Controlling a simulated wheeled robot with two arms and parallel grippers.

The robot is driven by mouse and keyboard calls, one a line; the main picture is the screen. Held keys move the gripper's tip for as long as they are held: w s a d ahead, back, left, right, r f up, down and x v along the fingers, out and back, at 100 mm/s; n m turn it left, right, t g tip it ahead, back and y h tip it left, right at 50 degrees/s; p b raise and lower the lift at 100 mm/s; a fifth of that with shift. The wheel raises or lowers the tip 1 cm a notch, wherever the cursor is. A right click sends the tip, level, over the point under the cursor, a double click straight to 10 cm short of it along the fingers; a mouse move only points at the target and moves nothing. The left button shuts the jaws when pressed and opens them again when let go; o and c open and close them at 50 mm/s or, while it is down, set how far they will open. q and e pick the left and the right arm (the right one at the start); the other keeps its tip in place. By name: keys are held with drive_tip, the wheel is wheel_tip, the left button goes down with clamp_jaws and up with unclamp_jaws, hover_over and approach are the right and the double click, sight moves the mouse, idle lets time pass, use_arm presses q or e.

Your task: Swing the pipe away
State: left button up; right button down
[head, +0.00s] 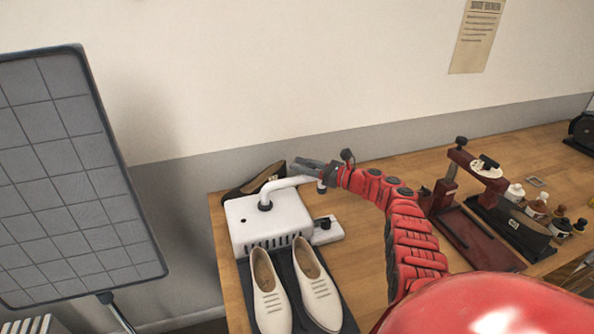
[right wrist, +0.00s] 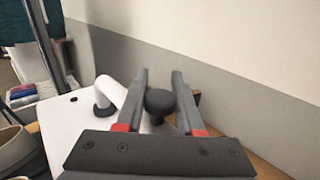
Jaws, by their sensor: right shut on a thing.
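The white bent pipe (head: 290,183) rises from a dark collar on top of a white box (head: 262,228) and runs to the right, its outer end beside my right gripper. My right gripper (head: 309,165) points left over the box's back right side. In the right wrist view, a black round knob (right wrist: 159,101) sits between the two fingers (right wrist: 161,80), which are shut on it; it appears to be the pipe's handle. The pipe (right wrist: 119,93) shows left of the fingers. The join of knob and pipe is hidden. My left gripper is not in view.
Two cream shoes (head: 269,290) stand on a dark mat before the box, and a dark shoe (head: 257,178) lies behind it. A red press-like stand (head: 465,226) and small bottles (head: 537,208) are at right. A grey gridded panel (head: 62,165) stands left of the table.

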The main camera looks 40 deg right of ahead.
idle(0.5)
drive_tip(key=c, duration=0.9)
unclamp_jaws()
drive_tip(key=o, duration=0.4)
drive_tip(key=shift+w+f, duration=0.15)
drive_tip(key=shift+w, duration=0.1)
drive_tip(key=shift+c, duration=0.2)
drive_tip(key=shift+s, duration=0.15)
drive_tip(key=v, duration=1.7)
drive_tip(key=shift+d, duration=0.2)
